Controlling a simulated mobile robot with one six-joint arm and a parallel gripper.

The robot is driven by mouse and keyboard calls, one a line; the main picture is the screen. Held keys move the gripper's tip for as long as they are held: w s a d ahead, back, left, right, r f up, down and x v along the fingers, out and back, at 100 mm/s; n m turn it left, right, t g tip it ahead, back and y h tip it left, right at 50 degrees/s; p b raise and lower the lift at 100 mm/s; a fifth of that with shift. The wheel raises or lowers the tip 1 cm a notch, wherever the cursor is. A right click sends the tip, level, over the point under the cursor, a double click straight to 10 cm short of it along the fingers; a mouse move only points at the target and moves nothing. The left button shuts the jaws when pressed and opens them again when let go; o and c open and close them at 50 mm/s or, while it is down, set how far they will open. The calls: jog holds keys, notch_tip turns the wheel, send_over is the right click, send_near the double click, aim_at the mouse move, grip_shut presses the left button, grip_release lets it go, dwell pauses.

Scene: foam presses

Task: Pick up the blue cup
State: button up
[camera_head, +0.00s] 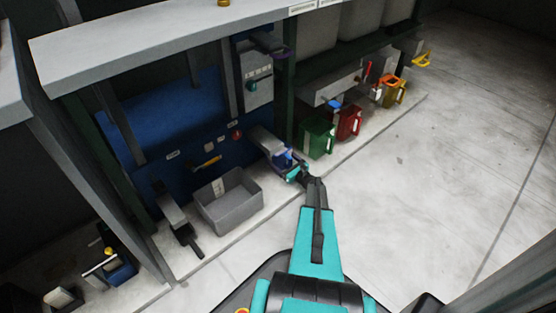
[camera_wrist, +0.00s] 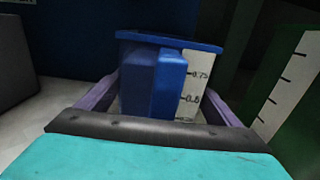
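The blue cup (camera_wrist: 155,80) stands upright straight ahead in the wrist view. It has a blue rim, a blocky blue handle facing me and a pale panel with a measuring scale. In the head view the blue cup (camera_head: 283,158) is small and partly hidden by my gripper (camera_head: 290,168). In the wrist view my gripper (camera_wrist: 165,95) has its purple fingers wide apart, one on each side of the cup. I cannot tell whether either finger touches it. The cup's base is hidden by the gripper's dark front edge.
A green container (camera_head: 316,138) stands close on the right; its scaled side also shows in the wrist view (camera_wrist: 290,100). Red (camera_head: 348,122) and yellow (camera_head: 391,93) containers stand beyond. A grey bin (camera_head: 228,200) is at the left. The floor at right is clear.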

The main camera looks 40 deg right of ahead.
jog(key=c, duration=0.8)
jog(key=shift+r, duration=0.1)
jog(key=shift+r+p, duration=0.6)
jog(key=shift+r, duration=0.2)
notch_tip(320, 180, up, 2)
jog(key=shift+r+p, duration=0.1)
jog(key=shift+p, duration=0.5)
jog(key=s+a+p, duration=0.2)
jog(key=s, duration=0.5)
jog(key=s+a+r+p, duration=0.1)
jog(key=s+a+p, duration=0.1)
jog(key=s, duration=0.6)
jog(key=shift+a+p, duration=0.3)
jog(key=shift+a, duration=0.5)
